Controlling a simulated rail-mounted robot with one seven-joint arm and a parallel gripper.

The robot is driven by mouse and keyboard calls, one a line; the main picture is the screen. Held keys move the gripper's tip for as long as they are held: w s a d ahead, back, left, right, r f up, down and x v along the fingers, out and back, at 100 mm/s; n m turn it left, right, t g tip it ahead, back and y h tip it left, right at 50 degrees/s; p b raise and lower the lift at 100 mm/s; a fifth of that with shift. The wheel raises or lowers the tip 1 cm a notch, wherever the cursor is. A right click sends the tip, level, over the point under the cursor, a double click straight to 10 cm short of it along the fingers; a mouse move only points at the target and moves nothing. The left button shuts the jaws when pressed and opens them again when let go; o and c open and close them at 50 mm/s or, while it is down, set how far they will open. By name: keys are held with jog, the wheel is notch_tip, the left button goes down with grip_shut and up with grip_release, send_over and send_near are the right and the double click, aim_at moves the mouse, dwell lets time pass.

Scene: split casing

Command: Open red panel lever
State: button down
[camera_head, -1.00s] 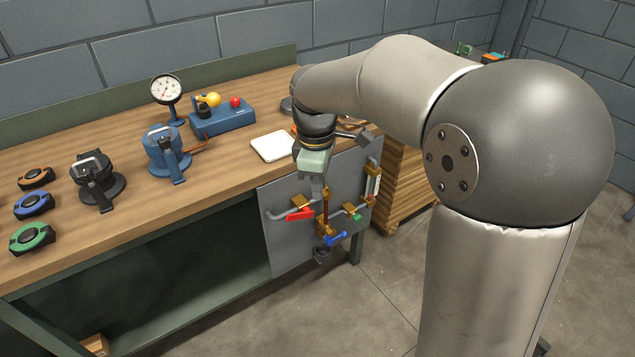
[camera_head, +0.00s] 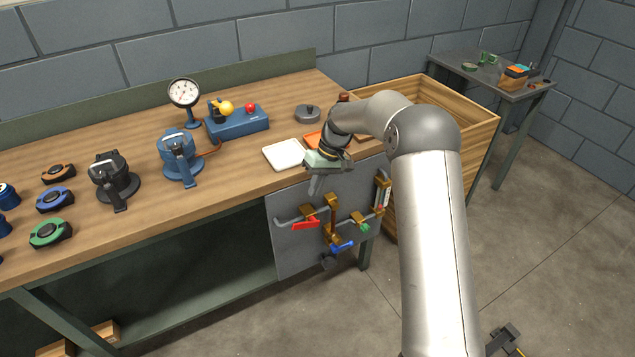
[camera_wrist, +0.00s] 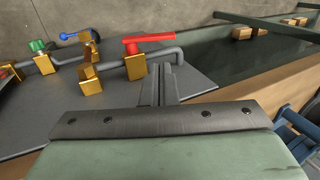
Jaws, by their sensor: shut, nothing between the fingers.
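The grey valve panel (camera_head: 290,250) hangs on the front of the workbench. Its red lever (camera_head: 306,224) sits on a brass valve at the upper left of the panel, lying roughly along the grey pipe. My gripper (camera_head: 314,192) is above the red lever at the bench's front edge, tilted downward, apart from the lever. In the wrist view its fingers (camera_wrist: 164,85) are together and empty, short of the red lever and pipe.
A blue lever (camera_head: 342,246) and a green handle (camera_head: 360,226) sit on the same panel, right of the red one. A white tray (camera_head: 284,155) lies on the bench behind. A wooden crate (camera_head: 470,120) stands right of the bench.

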jog(key=p, duration=0.2)
send_near(305, 214)
jog(key=s+a+f, duration=0.1)
jog(key=s, duration=0.1)
jog(key=s+a+f, duration=0.1)
jog(key=f, duration=0.1)
jog(key=s+a+f, duration=0.1)
jog(key=s+f, duration=0.1)
jog(key=shift+s+a, duration=0.15)
jog(key=shift+s, duration=0.15)
jog(key=shift+b, duration=0.3)
